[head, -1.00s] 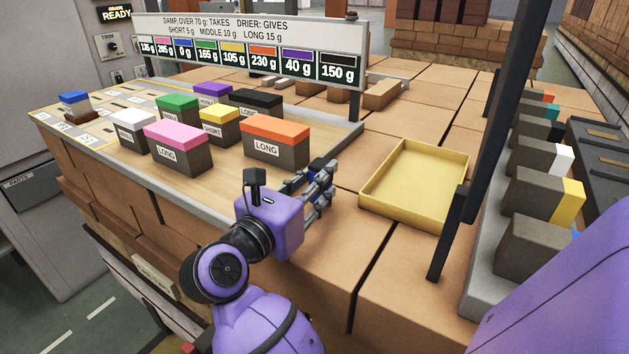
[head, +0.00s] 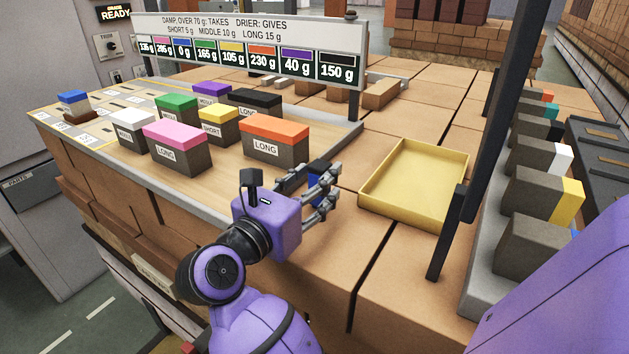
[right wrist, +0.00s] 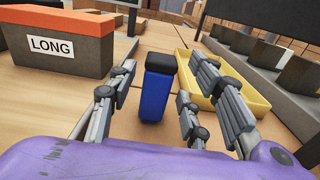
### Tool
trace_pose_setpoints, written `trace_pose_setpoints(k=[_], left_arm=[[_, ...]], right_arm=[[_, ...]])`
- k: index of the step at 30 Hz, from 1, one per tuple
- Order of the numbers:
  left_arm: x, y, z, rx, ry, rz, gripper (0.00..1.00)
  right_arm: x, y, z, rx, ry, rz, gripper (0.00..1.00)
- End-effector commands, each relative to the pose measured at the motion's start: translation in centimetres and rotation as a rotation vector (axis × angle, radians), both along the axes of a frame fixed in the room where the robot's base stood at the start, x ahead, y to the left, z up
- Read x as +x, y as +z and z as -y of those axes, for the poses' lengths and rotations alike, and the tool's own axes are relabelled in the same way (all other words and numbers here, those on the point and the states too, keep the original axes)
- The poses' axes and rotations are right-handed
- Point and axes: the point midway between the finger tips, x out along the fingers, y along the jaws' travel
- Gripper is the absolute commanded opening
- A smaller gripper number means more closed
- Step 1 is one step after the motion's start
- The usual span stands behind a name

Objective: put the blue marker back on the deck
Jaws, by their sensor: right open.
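The blue marker is a slim upright block, blue with a black top. It stands between my right gripper's fingers in the right wrist view (right wrist: 155,95), with a gap to the fingers on both sides. In the head view the blue marker (head: 314,189) is partly hidden by the fingers. My right gripper (head: 319,180) is open around it. The wooden deck (head: 215,183) carries several labelled blocks with coloured tops. The marker is by its near right corner; I cannot tell whether its base is on the deck. My left gripper is not in view.
A grey block with an orange top (head: 274,139), labelled LONG, stands left of the gripper. A yellow tray (head: 367,190) is to the right. A dark post (head: 449,235) and a row of blocks stand farther right. A weight sign (head: 250,50) spans the back.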

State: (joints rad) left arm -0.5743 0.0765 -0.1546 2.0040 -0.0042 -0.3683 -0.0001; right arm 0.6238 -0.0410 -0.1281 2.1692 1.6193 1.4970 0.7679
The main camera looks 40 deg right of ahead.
Motion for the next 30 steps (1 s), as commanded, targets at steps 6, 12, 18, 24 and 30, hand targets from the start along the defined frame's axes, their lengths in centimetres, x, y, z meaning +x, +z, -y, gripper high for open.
trace_pose_setpoints(k=[6,12,18,24,30], left_arm=[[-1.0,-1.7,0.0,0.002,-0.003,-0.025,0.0],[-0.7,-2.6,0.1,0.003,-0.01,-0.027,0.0],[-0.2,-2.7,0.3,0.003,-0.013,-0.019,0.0],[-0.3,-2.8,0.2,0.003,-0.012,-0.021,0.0],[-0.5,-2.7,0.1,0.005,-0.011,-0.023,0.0]], right_arm=[[-1.6,-0.7,-4.2,0.008,0.005,-0.008,0.46],[-3.3,-0.5,-8.0,0.007,0.003,-0.007,0.46],[-4.2,-0.3,-10.1,0.003,0.001,-0.006,0.46],[-4.5,-0.1,-10.7,0.003,0.001,-0.003,0.46],[-4.5,-0.1,-10.6,0.003,0.001,-0.003,0.46]])
